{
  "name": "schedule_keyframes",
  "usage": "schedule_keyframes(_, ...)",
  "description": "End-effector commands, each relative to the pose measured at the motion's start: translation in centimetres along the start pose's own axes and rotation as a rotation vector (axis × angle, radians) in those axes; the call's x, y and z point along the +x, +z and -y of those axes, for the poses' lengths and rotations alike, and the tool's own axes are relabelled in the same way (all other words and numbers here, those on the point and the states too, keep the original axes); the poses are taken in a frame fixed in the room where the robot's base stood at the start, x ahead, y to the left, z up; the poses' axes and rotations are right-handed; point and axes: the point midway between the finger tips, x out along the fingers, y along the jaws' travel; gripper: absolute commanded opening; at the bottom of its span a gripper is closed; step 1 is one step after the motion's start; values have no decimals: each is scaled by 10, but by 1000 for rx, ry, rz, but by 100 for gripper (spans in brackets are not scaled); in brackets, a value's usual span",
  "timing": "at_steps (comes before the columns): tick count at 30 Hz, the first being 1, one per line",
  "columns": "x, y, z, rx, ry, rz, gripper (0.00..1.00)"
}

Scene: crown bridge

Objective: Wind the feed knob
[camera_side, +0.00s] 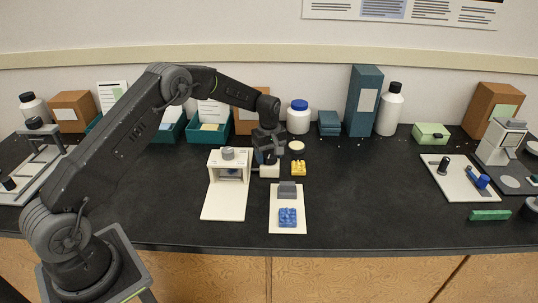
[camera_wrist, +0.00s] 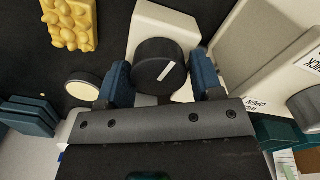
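The feed knob (camera_wrist: 152,62) is a round black knob with a white pointer line, on a white block (camera_wrist: 178,20). In the wrist view the pointer slants up to the right. My gripper (camera_wrist: 163,80) has its two blue fingers spread, one on each side of the knob; a small gap shows on the right side, and contact on the left is unclear. In the side view my gripper (camera_side: 268,155) points down right over the white block (camera_side: 270,171), and mostly hides the knob.
A white open-fronted fixture (camera_side: 226,202) with a grey knob stands close on the left. A yellow studded block (camera_side: 299,168) and a round cream disc (camera_side: 297,146) lie to the right. A white plate (camera_side: 280,226) with grey and blue blocks lies in front. Bottles and boxes line the wall.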

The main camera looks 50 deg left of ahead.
Motion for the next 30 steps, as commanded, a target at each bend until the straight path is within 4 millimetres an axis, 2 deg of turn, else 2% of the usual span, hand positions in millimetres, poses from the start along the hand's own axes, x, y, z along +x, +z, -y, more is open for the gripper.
schedule_keyframes(1,0,0,0,0,0,0,65)
schedule_keyframes(4,0,0,0,1,0,0,75)
schedule_keyframes(14,-4,0,0,1,1,-1,75)
schedule_keyframes(19,-29,0,-1,1,4,-3,75)
schedule_keyframes(30,-109,0,-1,1,4,-3,75)
